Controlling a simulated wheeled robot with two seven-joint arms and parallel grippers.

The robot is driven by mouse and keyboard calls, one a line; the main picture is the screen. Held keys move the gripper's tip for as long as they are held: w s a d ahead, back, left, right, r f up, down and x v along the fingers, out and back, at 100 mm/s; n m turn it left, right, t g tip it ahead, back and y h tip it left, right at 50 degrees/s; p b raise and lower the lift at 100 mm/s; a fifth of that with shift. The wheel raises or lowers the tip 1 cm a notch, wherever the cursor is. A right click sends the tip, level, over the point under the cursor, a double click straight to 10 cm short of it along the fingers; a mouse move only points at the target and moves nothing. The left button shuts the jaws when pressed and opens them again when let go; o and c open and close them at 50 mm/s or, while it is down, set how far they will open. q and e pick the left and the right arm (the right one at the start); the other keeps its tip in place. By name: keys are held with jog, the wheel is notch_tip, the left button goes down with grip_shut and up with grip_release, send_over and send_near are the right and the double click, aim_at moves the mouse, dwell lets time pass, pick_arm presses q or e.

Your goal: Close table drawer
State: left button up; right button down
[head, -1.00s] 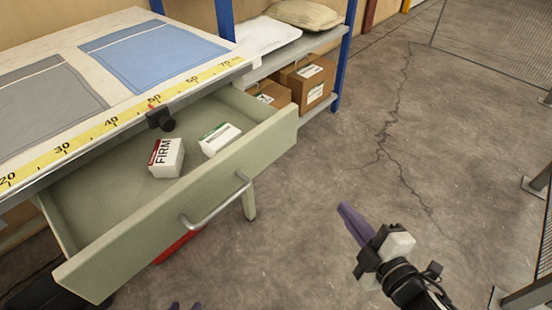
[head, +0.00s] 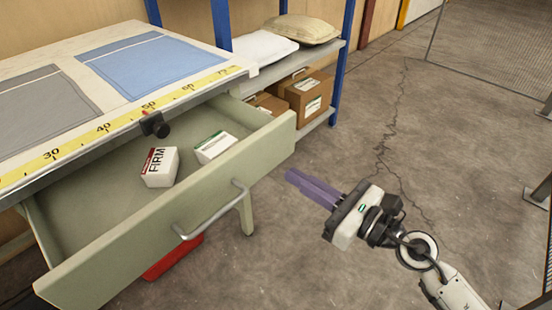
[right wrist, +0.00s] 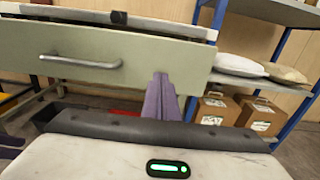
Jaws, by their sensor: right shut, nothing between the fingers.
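The pale green table drawer (head: 120,254) stands pulled out from under the table, with a curved metal handle (head: 212,212) on its front. It also shows in the right wrist view (right wrist: 130,70), with its handle (right wrist: 80,62) to the left.
The table top (head: 118,33) carries grey and blue cloth pieces and a yellow measuring tape (head: 120,122). A blue-framed shelf (head: 337,72) behind holds pillows and cardboard boxes (head: 308,95). A red object (head: 172,258) lies under the drawer. Open concrete floor lies to the right.

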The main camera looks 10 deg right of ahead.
aim_at(263, 158)
jog(key=x, duration=0.6)
jog(key=shift+w+a, duration=0.15)
jog(key=shift+a, duration=0.05)
